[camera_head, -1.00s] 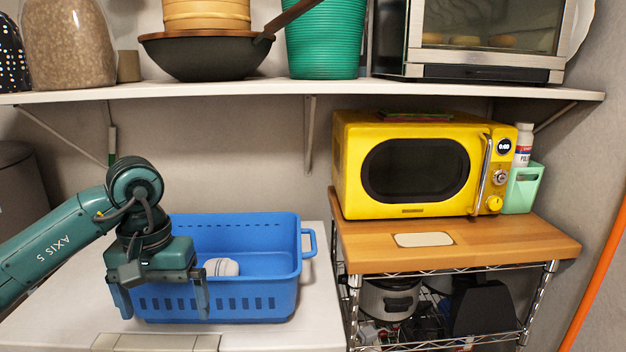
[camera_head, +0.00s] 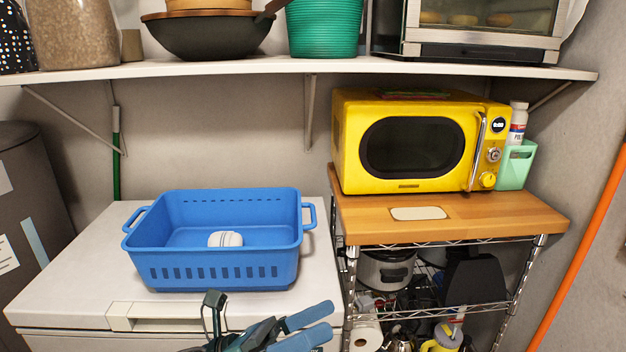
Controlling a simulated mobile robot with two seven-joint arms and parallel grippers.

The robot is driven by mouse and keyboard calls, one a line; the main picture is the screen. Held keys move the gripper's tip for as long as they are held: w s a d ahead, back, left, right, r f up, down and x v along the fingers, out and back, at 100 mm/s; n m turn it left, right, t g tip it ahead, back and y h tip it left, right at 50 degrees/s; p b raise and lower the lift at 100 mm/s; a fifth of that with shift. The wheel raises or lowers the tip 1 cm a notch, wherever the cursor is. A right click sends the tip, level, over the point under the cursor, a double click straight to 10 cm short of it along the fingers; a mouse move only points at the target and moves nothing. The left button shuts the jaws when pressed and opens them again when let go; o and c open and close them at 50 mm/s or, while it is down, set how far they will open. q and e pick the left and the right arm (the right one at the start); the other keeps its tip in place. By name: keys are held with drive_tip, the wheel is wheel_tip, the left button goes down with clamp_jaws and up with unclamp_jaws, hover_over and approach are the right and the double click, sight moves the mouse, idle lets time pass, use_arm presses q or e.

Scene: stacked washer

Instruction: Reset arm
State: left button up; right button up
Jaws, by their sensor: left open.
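My left gripper (camera_head: 322,322) is low at the bottom edge of the head view, in front of the white washer top (camera_head: 75,285). Its two blue-grey fingers point right and stand a little apart, with nothing seen between them. Most of its arm is below the picture. It is clear of the blue basket (camera_head: 215,272), which stands upright on the washer top. A small white striped item (camera_head: 225,239) lies inside the basket. My right gripper is not in view.
A yellow microwave (camera_head: 415,145) stands on a wooden-topped wire rack (camera_head: 480,222) at the right. A white shelf (camera_head: 300,68) with a dark wok (camera_head: 205,36) runs above. A dark grey bin (camera_head: 35,170) stands at the left. The washer top is free left of the basket.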

use_arm(q)
drive_tip(key=w+a+f+n+t+y, duration=0.1)
drive_tip(key=a+f+n+t+y, duration=0.4)
drive_tip(key=n, duration=0.9)
drive_tip(key=w+a+f+n+t+y, duration=0.1)
drive_tip(key=a+f+n+t+y, duration=0.3)
drive_tip(key=f+n+t+y, duration=0.65)
drive_tip(key=s+a+f+n+g+y, duration=0.3)
drive_tip(key=s+f+n+g, duration=0.6)
drive_tip(key=n, duration=0.7)
wheel_tip(320, 180, down, 4)
drive_tip(key=shift+s+a+f+g+p, duration=0.2)
drive_tip(key=shift+s+a+g+p, duration=0.2)
drive_tip(key=shift+s+a, duration=0.8)
